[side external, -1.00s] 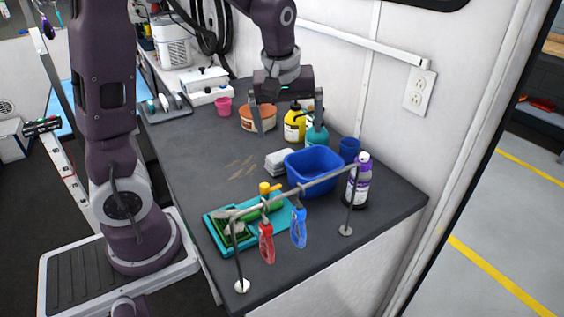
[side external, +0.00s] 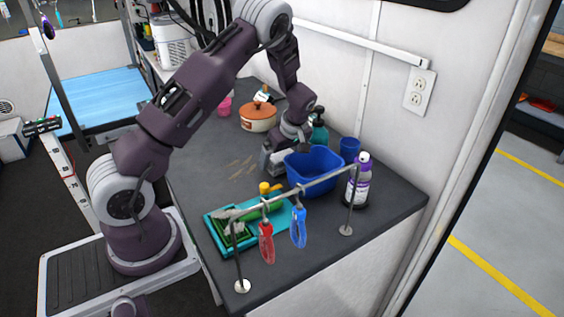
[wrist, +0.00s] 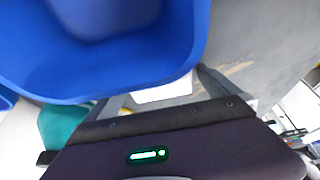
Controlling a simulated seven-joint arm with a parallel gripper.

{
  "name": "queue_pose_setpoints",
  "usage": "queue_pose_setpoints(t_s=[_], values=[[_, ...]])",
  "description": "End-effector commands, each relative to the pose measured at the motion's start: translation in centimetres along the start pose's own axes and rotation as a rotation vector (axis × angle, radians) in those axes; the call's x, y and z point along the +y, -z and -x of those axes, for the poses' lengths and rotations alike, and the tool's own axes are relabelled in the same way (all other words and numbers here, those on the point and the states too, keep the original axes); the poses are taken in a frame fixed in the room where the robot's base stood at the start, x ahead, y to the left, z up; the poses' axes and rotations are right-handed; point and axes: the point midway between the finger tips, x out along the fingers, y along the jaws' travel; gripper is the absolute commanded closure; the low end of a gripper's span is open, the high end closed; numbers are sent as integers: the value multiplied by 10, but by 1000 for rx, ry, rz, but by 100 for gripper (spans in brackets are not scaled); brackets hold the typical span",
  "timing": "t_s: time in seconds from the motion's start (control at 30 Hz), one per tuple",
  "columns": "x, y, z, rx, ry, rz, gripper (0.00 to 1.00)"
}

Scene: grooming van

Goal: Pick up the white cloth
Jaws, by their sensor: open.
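The white cloth (wrist: 165,91) shows in the wrist view between my gripper's two fingers, partly covered by the rim of the blue tub. In the side view my gripper (side external: 273,165) is low over the dark counter, just left of the blue tub (side external: 314,178), where it mostly hides the cloth. My gripper is open, with one finger on each side of the cloth in the wrist view. I cannot tell whether the fingers touch it. The blue tub also fills the upper left of the wrist view (wrist: 190,45).
A teal bottle (side external: 319,136), a blue cup (side external: 350,148) and a purple-and-white bottle (side external: 360,185) stand near the tub. A metal rail (side external: 325,181) with red and blue tools crosses in front. A teal tray (side external: 228,246) is at front.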

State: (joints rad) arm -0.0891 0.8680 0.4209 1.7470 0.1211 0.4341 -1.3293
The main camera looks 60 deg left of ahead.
Motion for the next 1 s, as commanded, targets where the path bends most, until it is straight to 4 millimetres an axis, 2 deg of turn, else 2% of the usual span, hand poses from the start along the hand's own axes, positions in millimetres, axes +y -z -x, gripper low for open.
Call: queue_pose_setpoints(t_s=[0.03, 0.3, 0.33, 0.37, 0.63, 0.83, 1.0], values=[[0, 0, 0, 0, 0, 0, 0], [0, 0, 0, 0, 1, -1, 53], [0, 0, 0, 0, 1, -1, 55], [0, 0, 0, 0, 0, -1, 61], [0, 2, 6, 0, 0, -1, 61], [1, 13, 33, 0, -3, 0, 61], [-34, 13, 34, -2, 4, 1, 61]])
